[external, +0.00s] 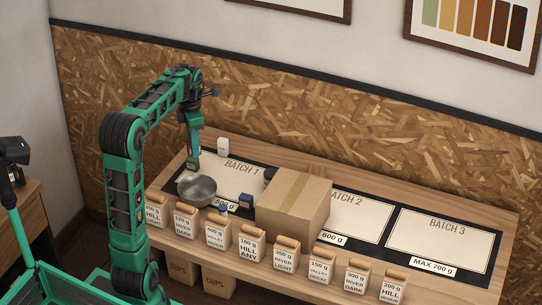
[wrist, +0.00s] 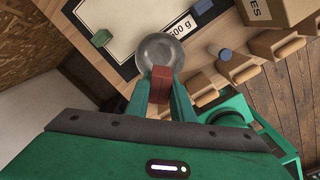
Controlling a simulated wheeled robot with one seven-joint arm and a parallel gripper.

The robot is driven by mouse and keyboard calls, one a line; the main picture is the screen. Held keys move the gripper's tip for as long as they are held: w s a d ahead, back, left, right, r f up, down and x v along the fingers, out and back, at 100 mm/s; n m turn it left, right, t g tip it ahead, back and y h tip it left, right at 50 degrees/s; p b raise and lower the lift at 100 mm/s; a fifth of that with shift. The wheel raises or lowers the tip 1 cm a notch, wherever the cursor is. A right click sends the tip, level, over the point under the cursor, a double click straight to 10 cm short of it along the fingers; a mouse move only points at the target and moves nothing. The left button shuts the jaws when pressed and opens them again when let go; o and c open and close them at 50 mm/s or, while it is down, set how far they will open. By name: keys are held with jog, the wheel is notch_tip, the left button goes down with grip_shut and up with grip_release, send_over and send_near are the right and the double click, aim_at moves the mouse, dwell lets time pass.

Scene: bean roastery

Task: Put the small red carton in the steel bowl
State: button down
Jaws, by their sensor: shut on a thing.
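The small red carton (wrist: 161,82) is between the two green fingers of my gripper (wrist: 161,92) in the wrist view, and the fingers are shut on it. The steel bowl (wrist: 160,50) is just beyond the carton, whose far end overlaps the bowl's near rim in that picture. In the external view my gripper (external: 194,163) points down above the back of the steel bowl (external: 199,192), which stands at the left of the table by the Batch 1 mat. The carton is hard to make out there. The inside of the bowl looks empty in the wrist view.
A large cardboard box (external: 293,203) stands right of the bowl. A dark blue block (external: 246,201) and a small blue cylinder (external: 223,209) are near the bowl. A white container (external: 223,146) stands behind it. Several labelled bags (external: 251,245) line the front edge.

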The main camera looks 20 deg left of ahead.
notch_tip(320, 180, down, 5)
send_near(197, 183)
jog(key=shift+s+d+f, duration=0.5)
jog(key=shift+s+f, duration=0.25)
jog(key=shift+f, duration=0.2)
jog(key=shift+s+d+f, duration=0.45)
jog(key=shift+s+f, duration=0.35)
jog(key=shift+f, duration=0.1)
jog(key=shift+s+d+f, duration=0.5)
jog(key=shift+s+f, duration=0.25)
jog(key=shift+f, duration=0.2)
jog(key=c, duration=1.5)
grip_release()
jog(key=shift+o, duration=0.2)
notch_tip(197, 183, up, 7)
